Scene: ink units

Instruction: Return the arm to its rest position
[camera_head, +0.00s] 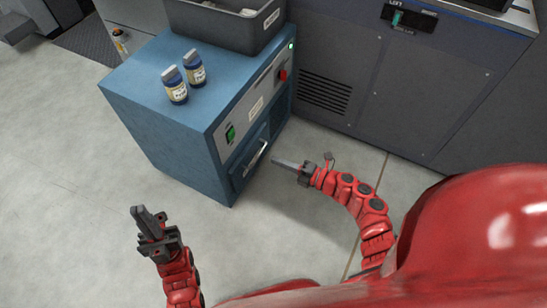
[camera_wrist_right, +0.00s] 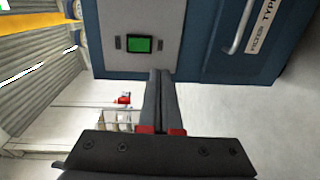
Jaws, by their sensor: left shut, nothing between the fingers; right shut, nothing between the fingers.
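My left gripper (camera_head: 147,222) is shut and empty over the open floor in the head view, apart from everything. My right gripper (camera_head: 284,164) is shut and empty in front of the blue cabinet's front face, near its metal handle (camera_head: 255,158). In the right wrist view its two dark fingers (camera_wrist_right: 159,95) lie together with nothing between them. The blue cabinet (camera_head: 150,112) fills the upper part of that view, with a lit green button (camera_wrist_right: 139,44) and a bar handle (camera_wrist_right: 238,28).
Two labelled bottles (camera_head: 176,92) (camera_head: 195,73) stand on the blue cabinet. A grey bin (camera_head: 215,28) sits at its back edge. A large dark grey machine (camera_head: 400,95) stands at the right. The floor (camera_head: 80,200) at the left is clear.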

